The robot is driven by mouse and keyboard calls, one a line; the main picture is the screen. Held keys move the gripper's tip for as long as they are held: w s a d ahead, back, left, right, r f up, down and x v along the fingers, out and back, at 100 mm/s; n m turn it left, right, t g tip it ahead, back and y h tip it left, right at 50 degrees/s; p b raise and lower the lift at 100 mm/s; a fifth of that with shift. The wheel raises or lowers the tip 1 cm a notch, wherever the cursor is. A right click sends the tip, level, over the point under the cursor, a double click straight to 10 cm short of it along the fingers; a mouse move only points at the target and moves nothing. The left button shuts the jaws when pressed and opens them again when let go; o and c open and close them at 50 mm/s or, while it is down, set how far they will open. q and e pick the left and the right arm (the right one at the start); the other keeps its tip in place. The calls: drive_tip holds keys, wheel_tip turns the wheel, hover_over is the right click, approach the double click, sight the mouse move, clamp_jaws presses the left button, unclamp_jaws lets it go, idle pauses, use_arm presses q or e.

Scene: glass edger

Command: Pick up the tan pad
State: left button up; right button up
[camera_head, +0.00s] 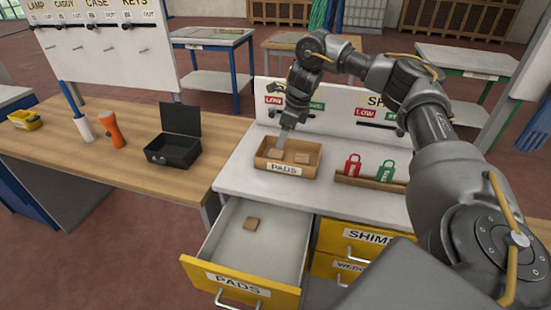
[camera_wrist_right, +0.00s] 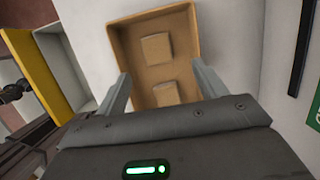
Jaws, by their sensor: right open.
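A tan tray labelled PADS (camera_head: 284,169) stands on the white bench and holds two square tan pads, a left one (camera_head: 276,154) and a right one (camera_head: 302,158). Both pads lie flat inside the tray (camera_wrist_right: 197,30) in the right wrist view, one farther up (camera_wrist_right: 157,48) and one nearer the jaws (camera_wrist_right: 166,94). My left gripper is out of view.
Red (camera_head: 353,165) and green (camera_head: 387,170) tags stand in a wooden rack right of the tray. An upright sign panel (camera_head: 340,118) stands behind. An open black box (camera_head: 174,148), orange flashlight (camera_head: 112,131) and yellow caddy (camera_head: 25,120) sit on the wooden bench at left.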

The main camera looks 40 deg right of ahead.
sight(276, 153)
drive_tip(key=x, duration=0.2)
drive_tip(key=shift+w+f, duration=0.2)
drive_tip(key=shift+f, duration=0.15)
drive_tip(key=shift+a+p+x, duration=0.2)
drive_tip(key=shift+p+x, duration=0.05)
drive_tip(key=shift+x, duration=1)
drive_tip(key=shift+a+p+x, duration=0.15)
drive_tip(key=shift+p+x, duration=0.1)
drive_tip(key=shift+x, duration=1)
drive_tip(key=shift+r, duration=0.1)
drive_tip(key=c, duration=1.1)
